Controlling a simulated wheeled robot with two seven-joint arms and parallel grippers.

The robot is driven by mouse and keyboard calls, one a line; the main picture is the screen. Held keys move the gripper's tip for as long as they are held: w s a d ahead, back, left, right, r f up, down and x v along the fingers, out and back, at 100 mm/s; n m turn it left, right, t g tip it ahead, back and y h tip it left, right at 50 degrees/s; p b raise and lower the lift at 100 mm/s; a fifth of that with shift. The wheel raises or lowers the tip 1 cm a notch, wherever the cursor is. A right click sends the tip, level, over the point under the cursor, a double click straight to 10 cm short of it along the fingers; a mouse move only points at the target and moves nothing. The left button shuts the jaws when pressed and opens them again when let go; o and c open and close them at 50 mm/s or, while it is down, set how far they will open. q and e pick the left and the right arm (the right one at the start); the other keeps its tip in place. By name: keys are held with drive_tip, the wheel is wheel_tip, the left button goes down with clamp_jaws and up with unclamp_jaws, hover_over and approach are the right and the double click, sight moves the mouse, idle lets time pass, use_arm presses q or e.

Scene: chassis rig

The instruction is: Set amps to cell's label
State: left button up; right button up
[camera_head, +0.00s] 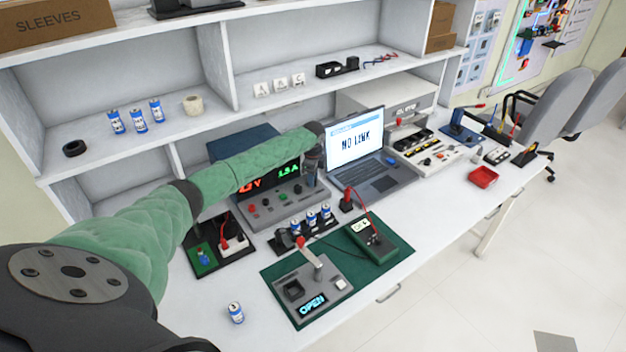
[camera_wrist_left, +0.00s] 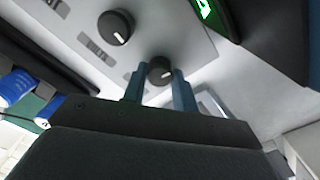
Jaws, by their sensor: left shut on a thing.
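The bench power supply (camera_head: 262,212) stands at the back of the bench with a red voltage readout and a green amps readout (camera_head: 288,171), whose digits are too small to read surely. My left gripper (camera_head: 312,168) is at its right end. In the left wrist view my left gripper (camera_wrist_left: 158,88) has its two blue-grey fingers shut on a black knob (camera_wrist_left: 160,71) with a white pointer mark. A second black knob (camera_wrist_left: 115,27) is free. A blue-and-white cell (camera_head: 235,313) stands on the bench at front; its label is unreadable here. My right gripper is not in view.
Several blue cells stand in a holder (camera_head: 290,240) before the supply. A tester reading OPEN (camera_head: 337,285) and a green meter (camera_head: 374,244) lie on a green mat (camera_head: 398,262). A laptop (camera_head: 392,183) showing NO LINK stands just right of my gripper. Front-left bench is clear around the loose cell.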

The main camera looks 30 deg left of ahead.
use_arm(q)
drive_tip(key=shift+r+m, duration=0.1)
drive_tip(key=shift+m, duration=1.1)
drive_tip(key=shift+m+b, duration=0.45)
drive_tip(key=shift+m, duration=0.55)
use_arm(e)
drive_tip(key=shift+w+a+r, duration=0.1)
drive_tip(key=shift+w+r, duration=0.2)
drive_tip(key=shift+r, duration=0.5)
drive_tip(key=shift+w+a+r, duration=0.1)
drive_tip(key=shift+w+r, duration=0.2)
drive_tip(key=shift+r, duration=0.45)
